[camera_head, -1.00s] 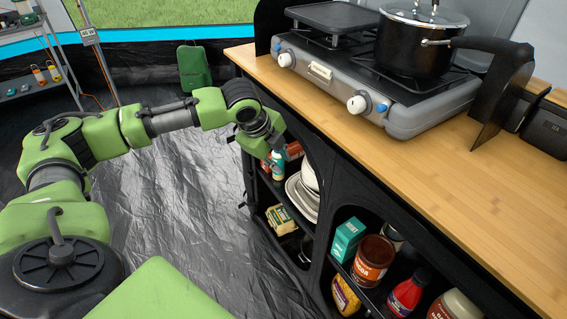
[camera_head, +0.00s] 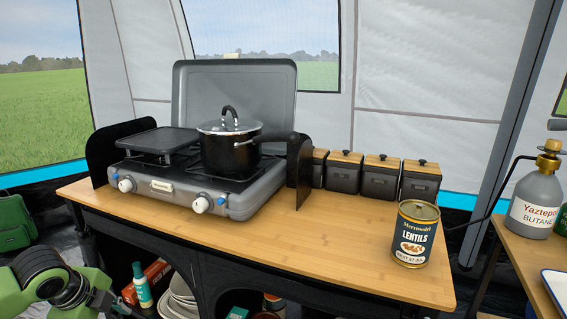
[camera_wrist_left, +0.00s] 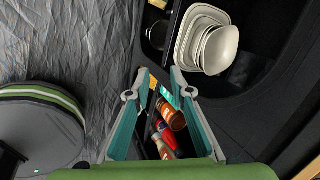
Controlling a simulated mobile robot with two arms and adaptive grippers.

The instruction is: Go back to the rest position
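My left arm shows in the head view at the lower left corner, with its green and black wrist joints in front of the counter's lower shelves. Its fingertips cannot be made out there. In the left wrist view my left gripper (camera_wrist_left: 159,73) is open, its two fingers apart with nothing held between them. Behind the gap lie bottles and jars on a shelf, beyond the fingers. A stack of white dishes (camera_wrist_left: 208,42) lies ahead and to the right of the fingertips. My right gripper is in neither view.
The wooden counter (camera_head: 330,245) carries a stove (camera_head: 215,193) with a black pot (camera_head: 229,146), several dark canisters and a lentils can (camera_head: 414,234). A butane bottle (camera_head: 536,203) stands on the right table. Dark floor (camera_wrist_left: 75,65) lies left of the gripper.

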